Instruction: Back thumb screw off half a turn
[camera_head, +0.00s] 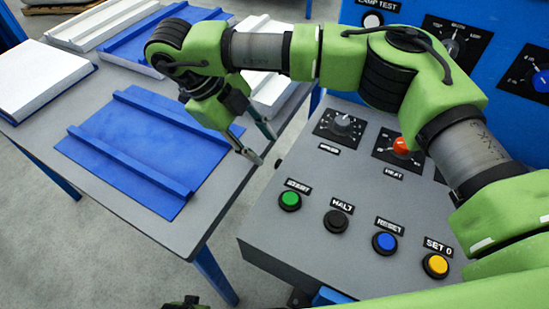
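I cannot make out a thumb screw in the head view. The grey control panel (285,234) carries a grey pointer knob (343,121) and a red knob (401,147) labelled HEAT. My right gripper (267,149) hangs over the gap between the table and the panel, left of the grey knob. Its two fingers are apart, with nothing seen between them. A small dark and green part at the bottom edge looks like my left gripper (186,303); its fingers cannot be made out.
Green (290,199), black (336,221), blue (385,242) and yellow (435,265) buttons line the panel's front. A blue cabinet (505,40) with dials stands behind. The grey table (60,132) holds a ribbed blue panel (135,143) and white and blue panels. My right arm crosses above the control panel.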

